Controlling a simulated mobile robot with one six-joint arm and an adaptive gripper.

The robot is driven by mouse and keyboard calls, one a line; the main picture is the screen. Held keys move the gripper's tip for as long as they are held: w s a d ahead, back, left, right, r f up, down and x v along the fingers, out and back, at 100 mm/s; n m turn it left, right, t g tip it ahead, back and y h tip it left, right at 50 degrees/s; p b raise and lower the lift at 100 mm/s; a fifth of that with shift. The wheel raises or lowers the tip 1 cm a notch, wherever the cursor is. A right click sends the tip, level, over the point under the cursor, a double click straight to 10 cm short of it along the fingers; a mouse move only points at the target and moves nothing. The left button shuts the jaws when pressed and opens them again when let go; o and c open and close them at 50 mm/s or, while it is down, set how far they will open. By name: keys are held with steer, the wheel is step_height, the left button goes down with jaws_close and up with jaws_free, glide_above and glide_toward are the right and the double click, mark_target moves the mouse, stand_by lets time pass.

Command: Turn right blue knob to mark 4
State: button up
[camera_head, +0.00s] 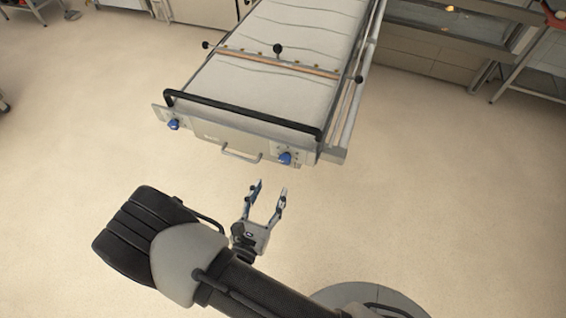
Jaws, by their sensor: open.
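The right blue knob (285,158) sits on the front panel of a long white deck machine (230,139), near its right corner. Marks around the knob are too small to read, so its setting cannot be told. A second blue knob (173,124) is on the panel's left end. My gripper (270,187) is open and empty. Its two fingers point toward the panel, just below and left of the right knob in the picture, and apart from it.
A black bar (240,118) runs across the machine's front top edge. A metal handle (240,156) juts from the panel between the knobs. A rail (352,100) runs along the machine's right side. The pale floor around is clear.

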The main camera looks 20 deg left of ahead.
mark_target(283, 162)
steer(key=w, duration=1)
steer(key=shift+w+d, duration=0.3)
steer(key=shift+d, duration=0.1)
steer(key=shift+c, duration=0.6)
steer(key=c, duration=1)
